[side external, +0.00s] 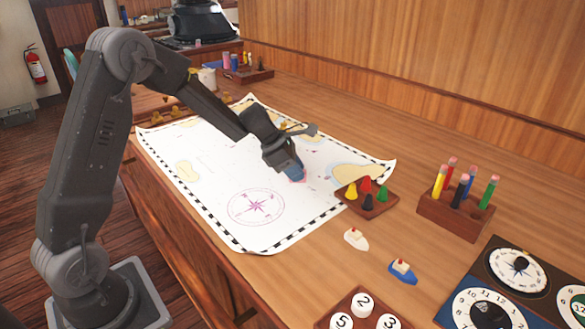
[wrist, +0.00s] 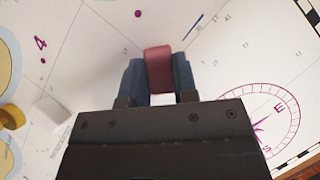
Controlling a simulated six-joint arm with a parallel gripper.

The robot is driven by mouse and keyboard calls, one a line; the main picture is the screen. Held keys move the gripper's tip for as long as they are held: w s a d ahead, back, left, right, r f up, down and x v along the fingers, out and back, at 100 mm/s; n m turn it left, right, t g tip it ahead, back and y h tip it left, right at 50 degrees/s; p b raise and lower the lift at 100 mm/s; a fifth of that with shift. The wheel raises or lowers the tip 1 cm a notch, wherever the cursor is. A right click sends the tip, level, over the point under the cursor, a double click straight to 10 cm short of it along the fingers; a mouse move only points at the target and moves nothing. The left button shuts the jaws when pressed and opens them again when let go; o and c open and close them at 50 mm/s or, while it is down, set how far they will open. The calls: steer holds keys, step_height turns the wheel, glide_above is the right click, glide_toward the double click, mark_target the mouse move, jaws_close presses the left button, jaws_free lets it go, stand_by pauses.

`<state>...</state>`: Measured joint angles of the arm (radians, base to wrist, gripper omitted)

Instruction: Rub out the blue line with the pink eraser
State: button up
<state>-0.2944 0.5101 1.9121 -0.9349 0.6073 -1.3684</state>
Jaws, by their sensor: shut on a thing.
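My gripper (wrist: 158,78) is shut on the pink eraser (wrist: 158,62), which sits between its two blue fingers in the wrist view. In the side view, my gripper (side external: 294,172) is low over the chart (side external: 215,165), and only a bit of the eraser (side external: 303,178) shows beside the fingers. I cannot tell whether the eraser touches the paper. A short blue line (wrist: 193,26) is on the chart in the wrist view, up and to the right of the eraser and apart from it. I cannot make the line out in the side view.
A small tray of coloured pawns (side external: 367,200) sits at the chart's right edge. Two toy boats (side external: 356,239), a pencil holder (side external: 455,215), dials (side external: 487,308) and a number-disc tray (side external: 364,311) stand further right. A white block (wrist: 50,111) lies left of my gripper.

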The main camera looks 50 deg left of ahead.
mark_target(316, 188)
steer(key=shift+d+f, duration=0.1)
steer(key=shift+d, duration=1.1)
steer(key=shift+d, duration=0.1)
steer(key=shift+d, duration=1)
steer(key=shift+d, duration=0.1)
steer(key=shift+w+d, duration=0.15)
steer(key=shift+d, duration=0.85)
steer(key=shift+a, duration=0.15)
steer(key=shift+a, duration=1.05)
